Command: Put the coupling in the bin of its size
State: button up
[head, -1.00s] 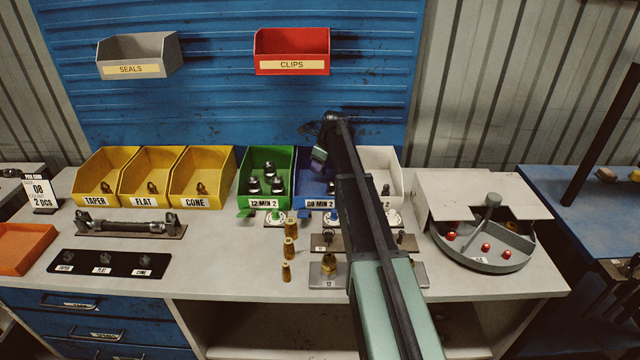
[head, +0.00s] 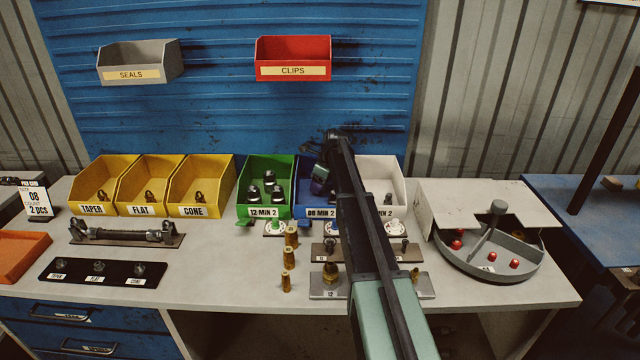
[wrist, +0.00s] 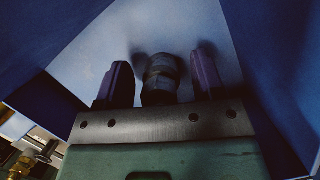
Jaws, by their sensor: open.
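My gripper (head: 322,176) is down in the blue bin (head: 316,210) labelled "08 MIN 2"; my arm covers much of this bin in the head view. In the wrist view the two purple fingers of my gripper (wrist: 163,62) are apart, inside the blue walls. A dark cylindrical coupling (wrist: 161,80) lies between them, with a gap on each side. A green bin (head: 264,210) labelled "12 MIN 2" holds several couplings (head: 268,188). The white bin (head: 381,176) at right holds a dark fitting; its label is partly hidden.
Three yellow bins (head: 140,211) stand to the left. A pick card (head: 37,201) reads 08, 2 pcs. Brass fittings (head: 289,257) stand in front of the green bin. A grey round tray (head: 490,262) with red balls is at right. Red and grey boxes hang on the blue panel.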

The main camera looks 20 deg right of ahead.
jog(key=shift+r+p, duration=0.5)
jog(key=shift+p, duration=0.05)
jog(key=p+v, duration=1)
jog(key=v, duration=0.1)
jog(key=shift+d+p, duration=0.15)
jog(key=shift+p, duration=0.2)
jog(key=s+a+n, duration=0.4)
jog(key=s+a, duration=0.1)
jog(key=s+a+n+g, duration=0.1)
jog(key=s+a+n, duration=0.3)
jog(key=s+a, duration=0.1)
jog(key=s+a+n, duration=0.3)
jog(key=s+a, duration=0.3)
jog(key=shift+s+f+n+h, duration=0.15)
jog(key=shift+s+n+h, duration=0.15)
jog(key=shift+n, duration=0.1)
jog(key=s+a+n, duration=0.5)
jog(key=s+n, duration=0.3)
jog(key=s, duration=0.2)
jog(key=s+a+n+g+h, duration=0.1)
jog(key=s+a+n, duration=0.4)
jog(key=s, duration=0.5)
jog(key=n, duration=0.2)
jog(key=shift+n+g+h, duration=0.3)
jog(key=shift+n, duration=0.1)
